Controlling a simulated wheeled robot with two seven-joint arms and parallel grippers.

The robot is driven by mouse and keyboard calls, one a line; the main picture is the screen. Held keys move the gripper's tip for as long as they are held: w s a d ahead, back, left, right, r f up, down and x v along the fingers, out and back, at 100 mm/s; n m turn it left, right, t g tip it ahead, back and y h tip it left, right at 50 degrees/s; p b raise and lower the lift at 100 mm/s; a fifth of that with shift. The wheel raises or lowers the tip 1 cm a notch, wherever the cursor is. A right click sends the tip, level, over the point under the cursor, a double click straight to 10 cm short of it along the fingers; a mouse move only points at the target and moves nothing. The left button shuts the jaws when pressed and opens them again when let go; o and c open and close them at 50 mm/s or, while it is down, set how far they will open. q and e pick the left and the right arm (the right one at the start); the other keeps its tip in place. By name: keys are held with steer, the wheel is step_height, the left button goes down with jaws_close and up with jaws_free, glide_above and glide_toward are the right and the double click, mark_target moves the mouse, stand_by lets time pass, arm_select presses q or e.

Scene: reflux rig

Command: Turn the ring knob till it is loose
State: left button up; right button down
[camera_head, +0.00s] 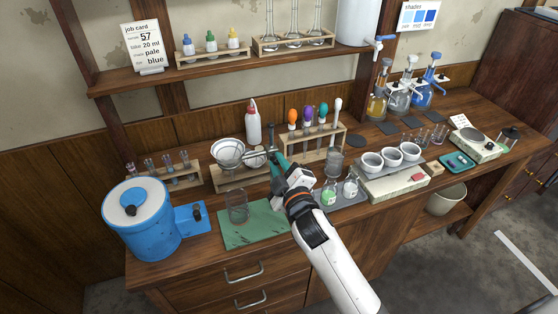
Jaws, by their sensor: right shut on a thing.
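My right gripper (276,163) reaches in from the lower right to the ring stand behind the green mat. It is shut at the stand's rod (271,136), where the ring's arm meets it. The ring knob is hidden between the fingers, so its turn cannot be seen. The metal ring (243,155) points left from the rod, and a pale funnel (228,152) sits at it, above a wooden base. My left gripper is not in view.
A glass beaker (238,212) stands on the green mat (262,236), in front of the ring. A blue pot (140,228) is at left. A tube rack (325,152) stands behind.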

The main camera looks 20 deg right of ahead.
steer(key=n+p, duration=0.1)
steer(key=n, duration=0.2)
steer(key=shift+n, duration=0.4)
steer(key=n+p, duration=0.1)
steer(key=n, duration=0.2)
steer(key=shift+n, duration=0.3)
steer(key=n+p, duration=0.2)
steer(key=n, duration=0.3)
steer(key=shift+n, duration=0.4)
steer(key=c, duration=1.3)
jaws_free()
steer(key=s+b, duration=0.3)
steer(key=s, duration=0.9)
steer(key=shift+d, duration=0.25)
